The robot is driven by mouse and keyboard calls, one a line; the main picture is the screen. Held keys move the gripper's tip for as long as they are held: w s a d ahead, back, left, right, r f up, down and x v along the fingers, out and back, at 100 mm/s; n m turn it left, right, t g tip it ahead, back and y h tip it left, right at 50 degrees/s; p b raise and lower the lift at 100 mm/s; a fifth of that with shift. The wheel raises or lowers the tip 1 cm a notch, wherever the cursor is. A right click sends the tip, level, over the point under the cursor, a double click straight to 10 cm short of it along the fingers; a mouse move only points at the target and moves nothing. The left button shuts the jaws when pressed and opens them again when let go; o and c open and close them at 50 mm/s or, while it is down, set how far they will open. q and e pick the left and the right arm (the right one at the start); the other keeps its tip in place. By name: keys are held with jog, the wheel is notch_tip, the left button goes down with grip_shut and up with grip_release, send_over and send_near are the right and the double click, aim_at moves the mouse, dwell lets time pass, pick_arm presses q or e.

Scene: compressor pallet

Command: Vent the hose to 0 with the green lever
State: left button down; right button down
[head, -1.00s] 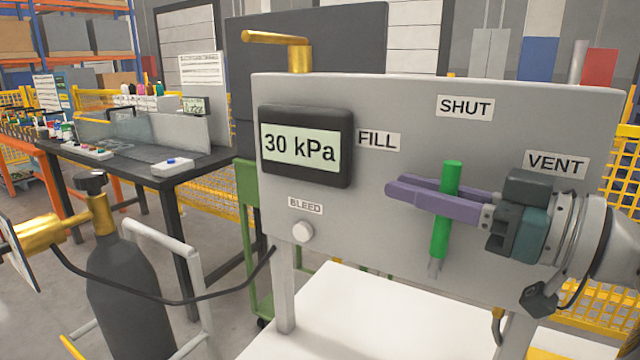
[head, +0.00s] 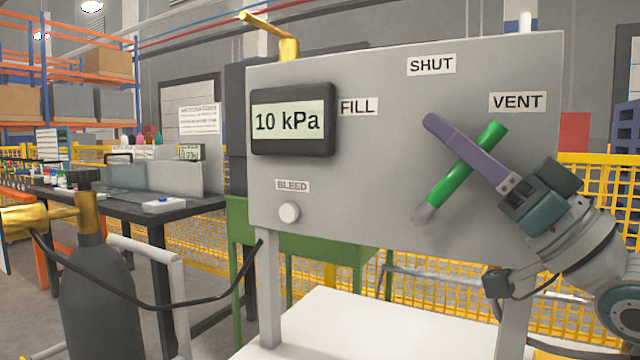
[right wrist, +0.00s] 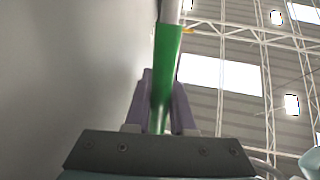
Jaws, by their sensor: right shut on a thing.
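The green lever (head: 446,188) is on the grey panel (head: 350,215), tilted with its upper end to the right, toward the VENT label (head: 518,101). My right gripper (head: 462,150) is shut on the lever, its purple fingers crossing it. In the right wrist view the green lever (right wrist: 166,62) runs between the two fingers. The display (head: 291,121) on the panel reads 10 kPa. The SHUT label (head: 431,64) is above and the FILL label (head: 359,107) is beside the display. My left gripper is not in view.
A BLEED knob (head: 289,212) sits low on the panel. A dark gas cylinder (head: 98,295) stands at left, with a black hose (head: 150,298) running toward the panel. A white surface (head: 330,325) lies below the panel. Yellow mesh fencing (head: 420,308) stands behind.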

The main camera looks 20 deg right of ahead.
jog(key=shift+s+d+f+m+t+h+b, duration=0.2)
jog(key=shift+s+d+f+m+t+b, duration=0.15)
jog(key=shift+t+b, duration=0.45)
jog(key=shift+s+d+f+m+t+h+b, duration=0.15)
jog(key=shift+s+d+m+t+h+b, duration=0.2)
jog(key=shift+t+b, duration=0.4)
jog(key=shift+a, duration=0.1)
jog(key=c, duration=1)
grip_release()
jog(key=shift+c, duration=0.2)
jog(key=shift+r, duration=0.15)
notch_tip(320, 180, up, 20)
jog(key=p, duration=0.5)
